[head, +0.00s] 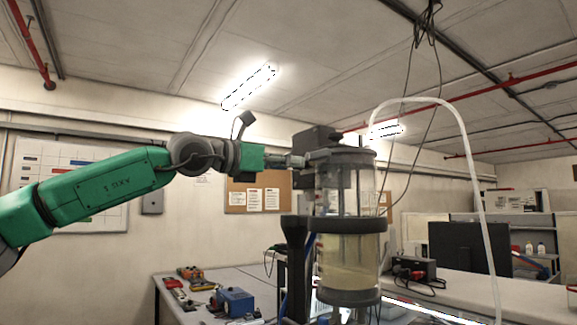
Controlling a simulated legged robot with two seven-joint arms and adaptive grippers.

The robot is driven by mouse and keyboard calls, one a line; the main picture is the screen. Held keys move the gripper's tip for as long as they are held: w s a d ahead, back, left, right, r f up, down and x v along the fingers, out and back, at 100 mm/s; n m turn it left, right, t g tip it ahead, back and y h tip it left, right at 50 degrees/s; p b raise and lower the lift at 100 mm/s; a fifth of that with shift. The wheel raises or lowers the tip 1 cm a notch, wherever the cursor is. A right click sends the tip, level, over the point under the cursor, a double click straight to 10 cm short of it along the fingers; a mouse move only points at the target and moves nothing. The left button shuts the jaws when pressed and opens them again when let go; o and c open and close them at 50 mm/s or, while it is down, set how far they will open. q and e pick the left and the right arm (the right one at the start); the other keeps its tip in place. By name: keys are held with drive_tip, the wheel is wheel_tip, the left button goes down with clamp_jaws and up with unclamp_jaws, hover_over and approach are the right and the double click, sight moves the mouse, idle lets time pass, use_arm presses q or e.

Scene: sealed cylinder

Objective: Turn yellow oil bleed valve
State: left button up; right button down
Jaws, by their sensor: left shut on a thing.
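The sealed cylinder (347,230) stands upright right of the picture's middle. It is clear, with a grey top cap, a grey base ring and pale yellow liquid in its lower part. My left gripper (300,160) reaches in from the left at the height of the top cap. Its fingers are shut on a small fitting at the cap's left side. The fingers and dark parts around them hide most of that fitting, and I cannot make out any yellow valve colour. My right gripper is not in view.
A clear hose (467,150) arches from the cylinder's top down to the right. A dark upright post (294,250) stands close at the cylinder's left. A table (172,283) with tools and a blue box (235,301) is behind left. A dark monitor (470,247) stands behind right.

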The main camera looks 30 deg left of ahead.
use_arm(q)
drive_tip(key=m, duration=0.2)
drive_tip(key=r+m, duration=0.1)
drive_tip(key=m, duration=0.6)
drive_tip(key=shift+s+d+r, duration=0.15)
drive_tip(key=shift+d+r, duration=0.05)
drive_tip(key=shift+r, duration=0.05)
drive_tip(key=shift+s+d+m, duration=0.1)
drive_tip(key=shift+d+m, duration=0.1)
drive_tip(key=shift+m, duration=1.15)
drive_tip(key=shift+d+m, duration=0.25)
drive_tip(key=shift+m, duration=1.15)
drive_tip(key=shift+s+d+m, duration=0.1)
drive_tip(key=shift+d+m, duration=0.1)
drive_tip(key=shift+m, duration=1.15)
drive_tip(key=shift+f, duration=0.1)
drive_tip(key=o, duration=1.1)
drive_tip(key=shift+o, duration=0.2)
drive_tip(key=shift+a, duration=0.1)
